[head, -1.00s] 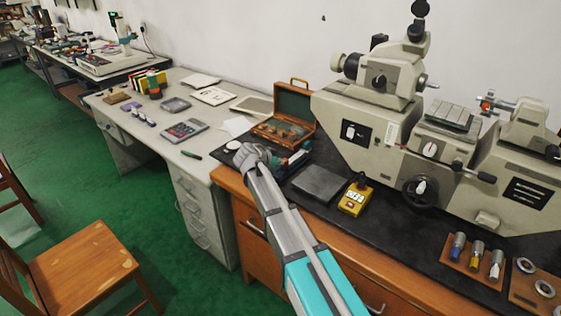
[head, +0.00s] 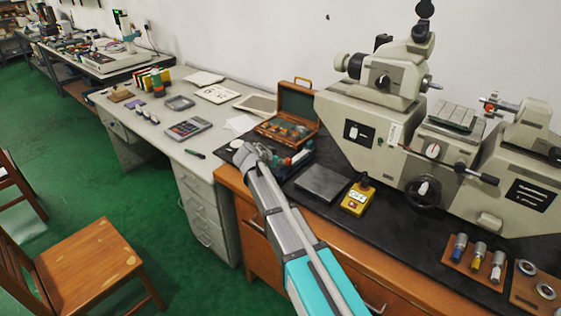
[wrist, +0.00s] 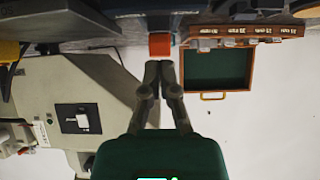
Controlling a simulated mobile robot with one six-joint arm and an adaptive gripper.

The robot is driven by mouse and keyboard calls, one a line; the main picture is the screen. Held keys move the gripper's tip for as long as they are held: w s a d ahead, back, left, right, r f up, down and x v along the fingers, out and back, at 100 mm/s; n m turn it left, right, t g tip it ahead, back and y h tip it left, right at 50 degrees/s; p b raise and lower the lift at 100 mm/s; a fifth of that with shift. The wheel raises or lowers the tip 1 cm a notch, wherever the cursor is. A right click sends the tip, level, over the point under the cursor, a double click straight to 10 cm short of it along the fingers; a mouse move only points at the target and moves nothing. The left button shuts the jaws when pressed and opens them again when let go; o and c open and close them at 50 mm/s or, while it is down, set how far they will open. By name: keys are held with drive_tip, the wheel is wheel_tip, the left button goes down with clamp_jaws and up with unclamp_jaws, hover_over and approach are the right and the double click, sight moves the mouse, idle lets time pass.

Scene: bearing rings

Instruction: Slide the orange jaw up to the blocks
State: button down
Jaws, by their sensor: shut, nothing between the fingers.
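The orange jaw (wrist: 160,46) shows in the wrist view as a small orange-red block just beyond my fingertips. My gripper (wrist: 159,66) is shut and empty, its two fingers side by side, with the tips close to the jaw. Whether they touch it I cannot tell. In the head view my gripper (head: 253,155) is over the left end of the black bench top, partly covering a teal holder (head: 297,158) with a small red part. The blocks between the jaws cannot be made out in either view.
An open wooden case (head: 291,118) stands just behind my gripper; it also shows in the wrist view (wrist: 250,36). A grey plate (head: 322,183) and a yellow box (head: 356,198) lie to the right. A large measuring machine (head: 380,125) fills the back right.

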drive_tip(key=shift+s+a+r+p, duration=0.1)
drive_tip(key=shift+s+r+p, duration=0.05)
drive_tip(key=shift+r+p, duration=0.6)
drive_tip(key=shift+s+a+r+p, duration=0.1)
drive_tip(key=shift+s+r+p, duration=0.05)
drive_tip(key=shift+r+p, duration=0.6)
drive_tip(key=shift+r, duration=0.1)
